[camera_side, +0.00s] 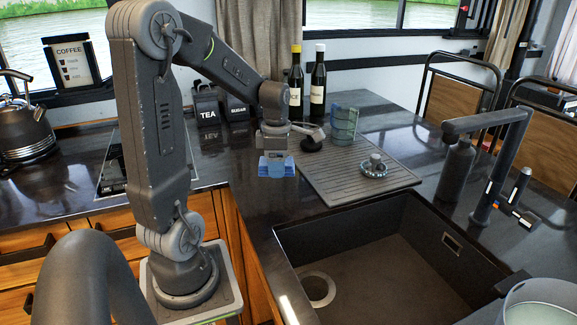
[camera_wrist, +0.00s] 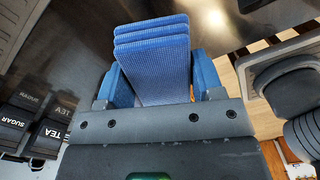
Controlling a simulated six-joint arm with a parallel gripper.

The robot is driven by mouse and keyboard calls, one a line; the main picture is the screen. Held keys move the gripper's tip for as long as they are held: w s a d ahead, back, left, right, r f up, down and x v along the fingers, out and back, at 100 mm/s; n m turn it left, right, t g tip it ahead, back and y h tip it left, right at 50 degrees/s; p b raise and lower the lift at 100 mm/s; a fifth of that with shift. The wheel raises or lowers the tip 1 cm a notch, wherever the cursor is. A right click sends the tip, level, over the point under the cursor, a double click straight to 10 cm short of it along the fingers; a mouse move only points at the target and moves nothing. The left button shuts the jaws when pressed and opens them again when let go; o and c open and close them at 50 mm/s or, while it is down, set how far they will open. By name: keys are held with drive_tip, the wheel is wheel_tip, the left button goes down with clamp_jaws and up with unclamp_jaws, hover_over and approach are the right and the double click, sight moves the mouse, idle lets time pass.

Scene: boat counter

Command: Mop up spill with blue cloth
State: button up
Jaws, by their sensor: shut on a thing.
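The blue cloth (camera_side: 277,171) is folded in layers with a woven texture. My gripper (camera_side: 275,157) is shut on it, at or just above the dark counter, left of the ribbed drainboard; I cannot tell whether the cloth touches the counter. In the wrist view the cloth (camera_wrist: 155,60) sticks out beyond my gripper (camera_wrist: 155,98), between its two sides. I cannot make out the spill in either view; the glossy counter shows only bright reflections.
The drainboard (camera_side: 330,183) carries a green-blue cup stack (camera_side: 343,124) and a small item on a dish (camera_side: 374,167). A sink (camera_side: 400,255) lies in front. Tea (camera_side: 208,107) and sugar (camera_side: 238,107) canisters and two bottles (camera_side: 318,85) stand behind. A kettle (camera_side: 24,125) is far left.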

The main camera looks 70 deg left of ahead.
sight(295, 191)
drive_tip(key=shift+s+d+f+n, duration=0.25)
drive_tip(key=shift+s+f+n, duration=0.55)
drive_tip(key=shift+f, duration=0.35)
drive_tip(key=shift+s+d+f+n, duration=0.25)
drive_tip(key=shift+s+f+n, duration=0.55)
drive_tip(key=shift+f, duration=0.4)
drive_tip(key=shift+s+d+f+n, duration=0.25)
drive_tip(key=shift+s+f+n, duration=0.45)
drive_tip(key=shift+s+f, duration=0.35)
drive_tip(key=shift+w+f, duration=0.55)
drive_tip(key=shift+f, duration=0.2)
drive_tip(key=shift+c, duration=0.4)
drive_tip(key=shift+w+f, duration=0.1)
drive_tip(key=shift+w, duration=4.45)
drive_tip(key=shift+w+a, duration=0.15)
drive_tip(key=shift+a, duration=2)
drive_tip(key=shift+s+d, duration=0.1)
drive_tip(key=shift+s, duration=5)
drive_tip(key=shift+d, duration=1.1)
drive_tip(key=shift+w+a, duration=0.1)
drive_tip(key=shift+w, duration=4.95)
drive_tip(key=shift+r, duration=4.1)
